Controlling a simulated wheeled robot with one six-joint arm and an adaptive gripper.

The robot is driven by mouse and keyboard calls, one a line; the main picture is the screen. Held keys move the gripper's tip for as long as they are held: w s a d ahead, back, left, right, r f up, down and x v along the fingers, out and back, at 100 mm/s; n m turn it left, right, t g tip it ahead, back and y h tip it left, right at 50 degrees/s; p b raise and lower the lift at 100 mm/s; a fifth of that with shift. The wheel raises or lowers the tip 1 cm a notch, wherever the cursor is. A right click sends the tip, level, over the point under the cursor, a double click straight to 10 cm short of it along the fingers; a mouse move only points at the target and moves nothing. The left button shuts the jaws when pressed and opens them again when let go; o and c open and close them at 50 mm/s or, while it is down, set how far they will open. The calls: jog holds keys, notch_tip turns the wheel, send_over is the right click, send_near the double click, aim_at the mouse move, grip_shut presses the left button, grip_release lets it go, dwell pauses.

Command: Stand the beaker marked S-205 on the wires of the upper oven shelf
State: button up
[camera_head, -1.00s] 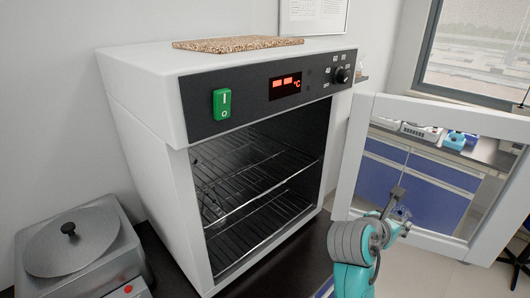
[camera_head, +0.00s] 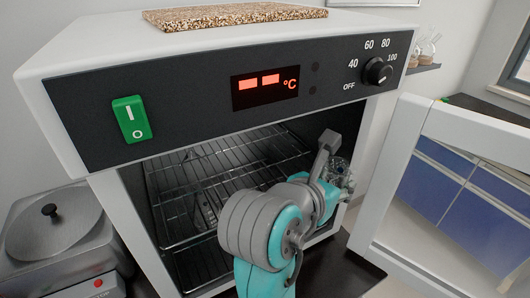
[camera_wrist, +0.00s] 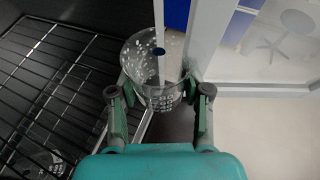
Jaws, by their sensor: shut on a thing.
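My gripper (camera_wrist: 159,112) is shut on a clear glass beaker (camera_wrist: 157,72) with white markings; the label is too small to read. The beaker is partly hidden behind my gripper in the head view (camera_head: 340,170). It is at the right side of the oven opening, in front of the right front edge. The upper oven shelf (camera_head: 228,160) is a wire rack inside the dark oven. In the wrist view a wire rack (camera_wrist: 50,70) lies to the left of the beaker. Another glass vessel (camera_wrist: 40,160) shows below through the wires, at the lower left.
The oven (camera_head: 70,60) has its door (camera_head: 455,120) swung open on the right. A lower rack (camera_head: 200,265) lies beneath the upper one. A hotplate-like device (camera_head: 50,235) stands at the left. The visible upper wires look clear. A cork-like mat (camera_head: 235,15) lies on top.

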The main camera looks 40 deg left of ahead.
send_over(284, 164)
jog(key=shift+w, duration=0.2)
jog(key=shift+f, duration=1.75)
jog(key=shift+f, duration=0.1)
jog(key=o, duration=1.1)
jog(key=shift+o, duration=0.2)
jog(key=shift+s, duration=0.15)
jog(key=v, duration=0.7)
jog(key=shift+s, duration=0.15)
